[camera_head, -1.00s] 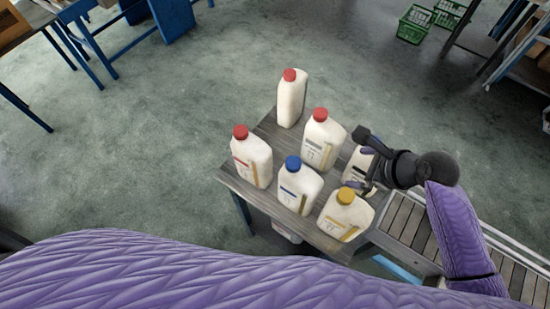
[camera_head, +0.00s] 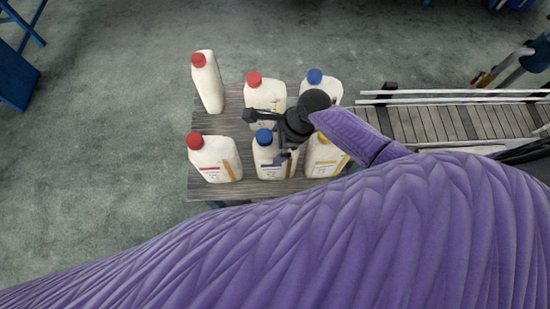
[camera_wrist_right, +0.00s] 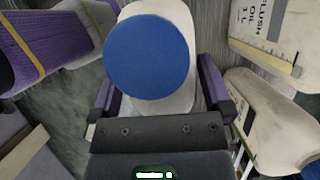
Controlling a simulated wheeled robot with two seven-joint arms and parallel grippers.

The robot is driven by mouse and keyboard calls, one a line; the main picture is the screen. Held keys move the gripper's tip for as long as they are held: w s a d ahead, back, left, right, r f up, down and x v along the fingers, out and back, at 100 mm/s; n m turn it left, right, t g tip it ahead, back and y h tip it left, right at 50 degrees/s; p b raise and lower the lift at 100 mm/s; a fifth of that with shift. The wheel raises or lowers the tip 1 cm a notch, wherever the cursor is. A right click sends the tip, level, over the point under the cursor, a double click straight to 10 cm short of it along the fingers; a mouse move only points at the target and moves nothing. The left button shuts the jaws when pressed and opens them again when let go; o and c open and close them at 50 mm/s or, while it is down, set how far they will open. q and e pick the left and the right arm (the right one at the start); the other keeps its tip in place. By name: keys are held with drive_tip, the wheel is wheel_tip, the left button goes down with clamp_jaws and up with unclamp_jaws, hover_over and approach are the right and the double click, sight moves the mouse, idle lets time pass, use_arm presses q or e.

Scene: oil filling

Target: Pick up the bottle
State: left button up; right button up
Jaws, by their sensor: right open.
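A white bottle with a blue cap (camera_head: 264,137) stands in the front row on the table, between a red-capped and a yellow-capped bottle. My right gripper (camera_head: 267,136) is above it, with its two fingers spread on either side of the cap. In the right wrist view a blue cap (camera_wrist_right: 147,57) on a white bottle lies between the open fingers (camera_wrist_right: 160,92); no grip on it shows. A second blue-capped bottle (camera_head: 328,92) stands at the back right. My left gripper is out of view.
Red-capped bottles stand at the back left (camera_head: 207,82), back middle (camera_head: 262,93) and front left (camera_head: 215,160). A yellow-labelled bottle (camera_head: 325,160) is close on the right. The wooden table (camera_head: 233,115) adjoins a slatted conveyor (camera_head: 460,120) on the right.

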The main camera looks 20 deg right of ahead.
drive_tip(key=shift+f, duration=0.2)
drive_tip(key=shift+c, duration=0.3)
drive_tip(key=shift+r, duration=0.1)
clamp_jaws()
